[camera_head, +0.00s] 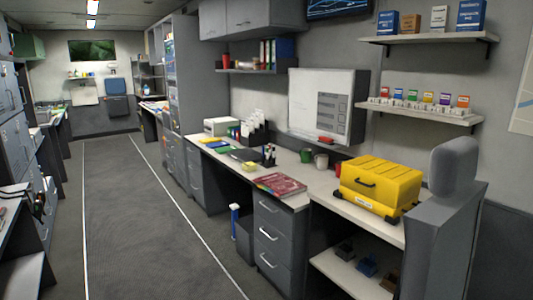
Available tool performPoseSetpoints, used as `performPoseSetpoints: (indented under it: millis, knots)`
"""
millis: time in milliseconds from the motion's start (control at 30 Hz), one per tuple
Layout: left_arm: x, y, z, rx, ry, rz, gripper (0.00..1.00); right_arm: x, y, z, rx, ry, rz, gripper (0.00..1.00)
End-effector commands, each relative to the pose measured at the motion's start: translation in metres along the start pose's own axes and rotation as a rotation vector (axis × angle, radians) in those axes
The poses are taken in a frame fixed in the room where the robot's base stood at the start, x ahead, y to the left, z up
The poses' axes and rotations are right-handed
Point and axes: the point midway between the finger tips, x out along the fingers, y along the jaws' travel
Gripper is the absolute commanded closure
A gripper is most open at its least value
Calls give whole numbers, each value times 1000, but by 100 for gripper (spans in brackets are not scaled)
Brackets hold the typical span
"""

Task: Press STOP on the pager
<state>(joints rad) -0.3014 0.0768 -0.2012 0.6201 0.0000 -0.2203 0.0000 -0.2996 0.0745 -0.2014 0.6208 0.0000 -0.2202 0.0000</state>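I cannot make out a pager or a STOP button in the head view. Small black, blue (367,266) and brown (389,282) items sit on the low shelf at the lower right, too small to identify. A row of small items with coloured tops (428,98) stands on the lower wall shelf; I cannot tell what they are. Neither of my grippers is in view.
A long white counter (330,187) runs along the right, with a yellow case (380,183), a red book (279,185) and mugs on it. A grey bin (245,238) stands under it. The grey aisle floor (140,230) is clear. Lockers line the left.

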Motion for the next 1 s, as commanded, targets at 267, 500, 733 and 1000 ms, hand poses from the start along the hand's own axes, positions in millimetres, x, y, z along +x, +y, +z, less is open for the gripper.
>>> performPoseSetpoints:
  millis: [267, 500, 733, 1000]
  knots:
    - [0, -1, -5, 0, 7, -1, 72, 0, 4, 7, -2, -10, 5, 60]
    - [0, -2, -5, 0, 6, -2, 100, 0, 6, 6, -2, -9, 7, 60]
    - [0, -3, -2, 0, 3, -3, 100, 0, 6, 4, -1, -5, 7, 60]
    - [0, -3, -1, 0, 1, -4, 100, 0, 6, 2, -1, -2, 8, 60]
